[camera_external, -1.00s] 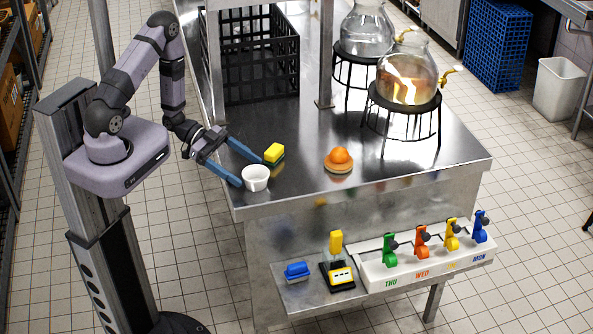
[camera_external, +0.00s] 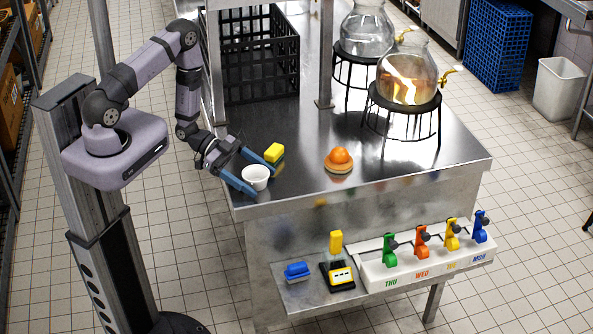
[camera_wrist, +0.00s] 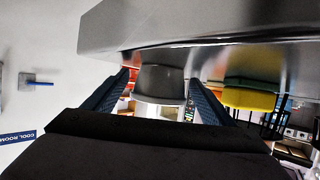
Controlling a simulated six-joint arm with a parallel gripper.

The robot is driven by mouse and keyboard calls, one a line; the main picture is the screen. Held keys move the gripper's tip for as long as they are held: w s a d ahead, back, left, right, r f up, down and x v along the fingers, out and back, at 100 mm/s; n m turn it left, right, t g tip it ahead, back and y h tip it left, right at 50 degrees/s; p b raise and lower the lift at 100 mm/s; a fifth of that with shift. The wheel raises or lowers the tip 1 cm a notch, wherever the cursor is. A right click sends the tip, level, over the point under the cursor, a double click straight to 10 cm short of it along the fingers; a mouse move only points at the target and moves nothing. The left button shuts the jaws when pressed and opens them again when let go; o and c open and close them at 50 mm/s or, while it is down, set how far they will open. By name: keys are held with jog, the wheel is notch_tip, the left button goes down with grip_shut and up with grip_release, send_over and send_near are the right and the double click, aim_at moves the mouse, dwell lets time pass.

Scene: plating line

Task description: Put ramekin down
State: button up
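The white ramekin (camera_external: 256,178) stands upright on the steel counter near its front left corner. It also shows, shaded, in the wrist view (camera_wrist: 160,84). My gripper (camera_external: 265,180) is open, with its two blue fingers low over the counter, one on each side of the ramekin. In the wrist view my gripper (camera_wrist: 159,82) shows the ramekin between the fingertips, with narrow gaps seeming to remain at its sides.
An orange item on a round board (camera_external: 340,169) sits farther right. A black crate (camera_external: 262,88) and glass dispensers on stands (camera_external: 409,75) are at the back. The counter's front edge is close.

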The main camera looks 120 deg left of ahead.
jog(key=c, duration=1)
jog(key=shift+r, duration=0.25)
jog(key=shift+c, duration=0.2)
notch_tip(320, 180, up, 10)
jog(key=b, duration=0.1)
jog(key=shift+f+b, duration=0.2)
jog(key=shift+b, duration=0.1)
